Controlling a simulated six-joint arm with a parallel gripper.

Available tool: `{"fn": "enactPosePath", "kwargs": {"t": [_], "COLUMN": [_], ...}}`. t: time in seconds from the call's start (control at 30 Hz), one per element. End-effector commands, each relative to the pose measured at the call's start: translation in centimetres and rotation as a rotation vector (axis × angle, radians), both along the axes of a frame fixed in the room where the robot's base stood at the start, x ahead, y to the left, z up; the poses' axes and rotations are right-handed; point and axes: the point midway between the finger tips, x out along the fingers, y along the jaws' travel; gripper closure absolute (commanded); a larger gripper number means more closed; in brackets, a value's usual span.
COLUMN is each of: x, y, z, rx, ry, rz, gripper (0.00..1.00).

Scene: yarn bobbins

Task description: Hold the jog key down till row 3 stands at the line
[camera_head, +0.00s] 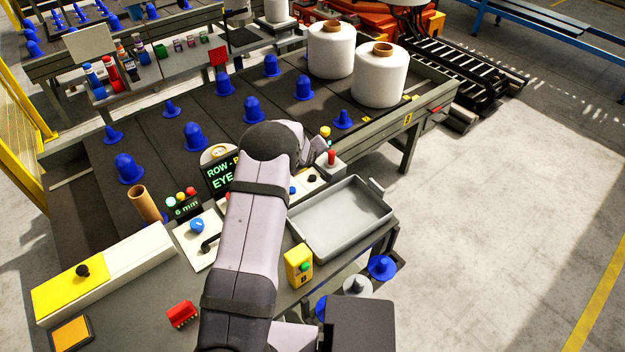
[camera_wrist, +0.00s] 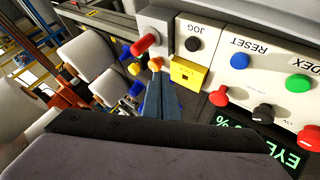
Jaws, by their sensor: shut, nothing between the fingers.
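The jog key is a round black button (camera_wrist: 193,43) on a light panel marked JOG in the wrist view. In the head view, a black button beside the blue one appears to be the same key (camera_head: 311,178). My gripper (camera_wrist: 160,80) is shut and empty, its fingers apart from the key in the wrist picture. In the head view my arm hides the fingers. Rows of blue pegs (camera_head: 198,136) stand on the dark creel table. Two white yarn bobbins (camera_head: 380,75) sit at its right end. A display (camera_head: 220,176) reads "ROW" and "EYE", partly covered by my arm.
Close to the jog key are a red knob (camera_wrist: 146,43), a yellow block (camera_wrist: 188,72) and the blue RESET button (camera_wrist: 240,60). A grey tray (camera_head: 345,215), a yellow box with a green button (camera_head: 299,266) and a cardboard tube (camera_head: 144,203) are near my arm.

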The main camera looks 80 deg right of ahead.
Motion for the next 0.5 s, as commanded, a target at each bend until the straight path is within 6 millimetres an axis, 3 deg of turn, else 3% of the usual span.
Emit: {"fn": "enactPosePath", "kwargs": {"t": [0.2, 0.5], "x": [0.0, 0.0], "y": [0.0, 0.0], "z": [-3.1, -6.1], "rx": [0.001, 0.0], "ry": [0.0, 0.0], "rz": [-0.001, 0.0], "gripper": [1.0, 1.0]}}
